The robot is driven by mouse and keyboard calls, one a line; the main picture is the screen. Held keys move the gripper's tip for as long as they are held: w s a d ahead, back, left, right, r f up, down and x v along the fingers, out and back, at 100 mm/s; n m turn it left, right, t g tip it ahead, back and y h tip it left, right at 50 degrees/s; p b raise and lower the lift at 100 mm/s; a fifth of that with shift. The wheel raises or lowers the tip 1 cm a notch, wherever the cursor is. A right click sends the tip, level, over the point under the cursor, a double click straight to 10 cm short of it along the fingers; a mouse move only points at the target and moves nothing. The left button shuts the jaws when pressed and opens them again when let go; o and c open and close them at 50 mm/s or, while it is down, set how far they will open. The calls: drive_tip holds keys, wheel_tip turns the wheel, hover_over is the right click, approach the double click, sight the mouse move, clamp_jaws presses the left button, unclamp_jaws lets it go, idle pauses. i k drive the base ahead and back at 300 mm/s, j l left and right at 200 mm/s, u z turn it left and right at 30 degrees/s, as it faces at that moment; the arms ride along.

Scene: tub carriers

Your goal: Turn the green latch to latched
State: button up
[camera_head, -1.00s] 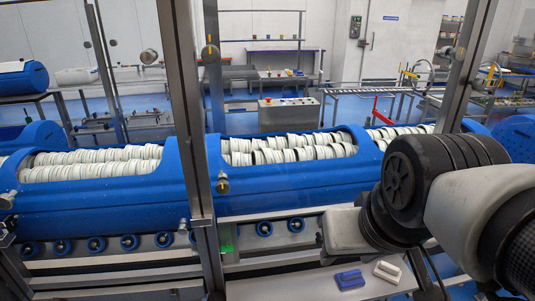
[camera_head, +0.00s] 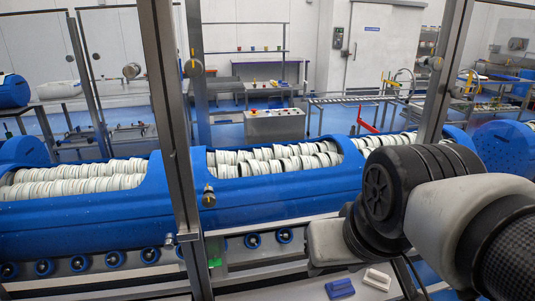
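A small green part (camera_head: 214,250), which looks like the green latch, sits low on the front of the blue machine. It is just right of a grey metal post and partly hidden by it. It is too small to tell how it is turned. My arm comes in from the right; its light grey end block (camera_head: 326,243) is to the right of the green part, apart from it in the picture. No gripper fingers show, so I cannot see whether the gripper is open or shut.
Metal posts (camera_head: 172,140) stand before the long blue trough (camera_head: 290,198) of pale round pieces. Blue rollers (camera_head: 252,241) run below it. A blue block (camera_head: 339,288) and a white block (camera_head: 377,279) lie on a grey surface at the bottom. A control box (camera_head: 275,124) stands behind.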

sight(215, 262)
drive_tip(key=u, duration=0.75)
